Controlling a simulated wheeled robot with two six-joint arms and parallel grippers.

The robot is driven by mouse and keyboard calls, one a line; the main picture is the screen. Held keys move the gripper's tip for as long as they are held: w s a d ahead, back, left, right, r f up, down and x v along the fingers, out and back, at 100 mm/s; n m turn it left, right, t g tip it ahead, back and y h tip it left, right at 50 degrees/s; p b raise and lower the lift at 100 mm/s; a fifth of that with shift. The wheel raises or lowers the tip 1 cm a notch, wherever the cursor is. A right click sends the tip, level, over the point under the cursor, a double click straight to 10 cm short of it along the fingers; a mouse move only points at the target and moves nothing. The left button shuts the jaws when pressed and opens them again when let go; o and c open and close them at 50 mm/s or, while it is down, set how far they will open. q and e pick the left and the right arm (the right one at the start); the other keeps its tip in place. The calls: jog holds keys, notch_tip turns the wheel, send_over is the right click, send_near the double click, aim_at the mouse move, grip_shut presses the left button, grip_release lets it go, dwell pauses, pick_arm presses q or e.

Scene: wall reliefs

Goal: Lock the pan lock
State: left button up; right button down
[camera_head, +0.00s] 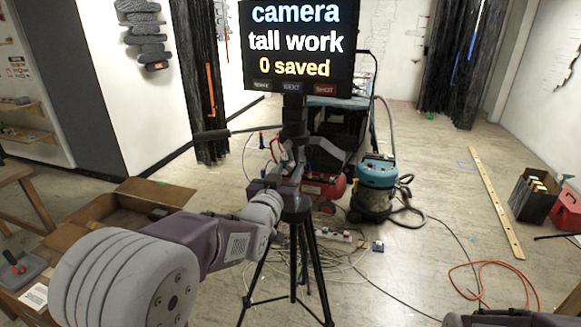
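A black tripod (294,250) stands in the middle of the camera_head view and carries a screen (300,50) reading "camera tall work 0 saved". A dark handle (212,134) sticks out to the left from the tripod head (294,118). The pan lock cannot be made out apart from the other dark head parts. My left arm comes in from the lower left, and my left gripper (296,168) is at the tripod just below the head. Its fingers blend with the dark tripod parts, so their opening and any contact are unclear. My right gripper is not in view.
A teal vacuum (374,188) with a hose and a red compressor (322,188) stand behind the tripod. Cables and a power strip (332,236) lie around its legs. An open cardboard box (100,207) is at left. Floor is clearer at right, beside a long wooden strip (495,200).

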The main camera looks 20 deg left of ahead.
aim_at(286, 169)
pick_arm(q)
jog(key=w, duration=0.3)
jog(key=shift+a+f, duration=0.15)
jog(key=shift+a, duration=0.1)
jog(key=shift+d, duration=0.15)
jog(key=shift+c, duration=1)
grip_shut()
jog(key=m+b, duration=0.1)
jog(key=a+m+b, duration=0.1)
jog(key=b, duration=0.1)
jog(key=shift+a+f+m, duration=0.15)
jog(key=shift+f+m, duration=0.15)
jog(key=shift+a+r+m, duration=0.15)
jog(key=shift+r+m, duration=0.15)
jog(key=shift+o, duration=1)
grip_release()
